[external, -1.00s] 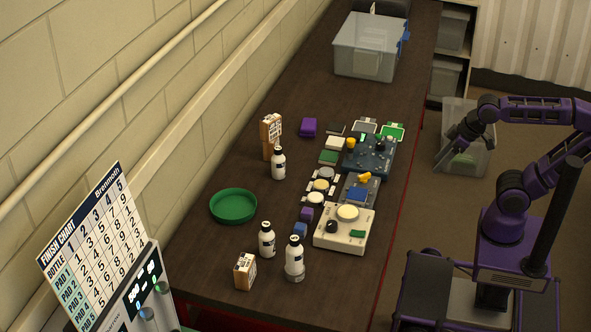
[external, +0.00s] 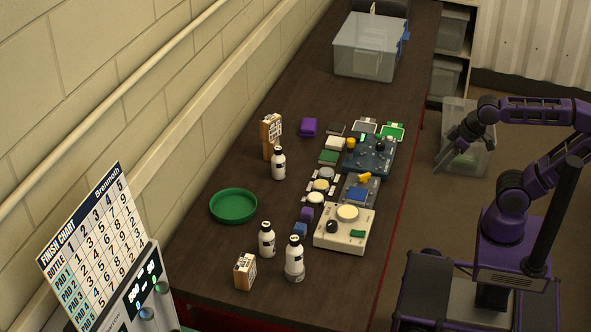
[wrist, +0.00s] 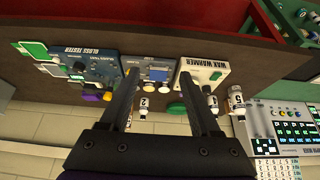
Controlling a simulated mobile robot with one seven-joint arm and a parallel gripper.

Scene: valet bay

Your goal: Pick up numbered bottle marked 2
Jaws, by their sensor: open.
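The bottle marked 2 (wrist: 145,103) shows its number in the wrist view, just right of my left finger. By its place, it matches the upright white bottle with a black cap (external: 278,164) at the back of the table in the external view; its number is too small to read there. My gripper (external: 441,163) is open and empty, off the table's right edge and well away from that bottle. Its two spread fingers (wrist: 159,78) fill the middle of the wrist view.
Two similar bottles stand nearer the front: one (external: 266,241), and one (external: 294,259) matching the bottle marked 5 (wrist: 237,102). A carton (external: 267,137) stands close behind the bottle marked 2. The wax warmer (external: 334,241) and gloss tester (external: 367,158) lie toward the table's right edge.

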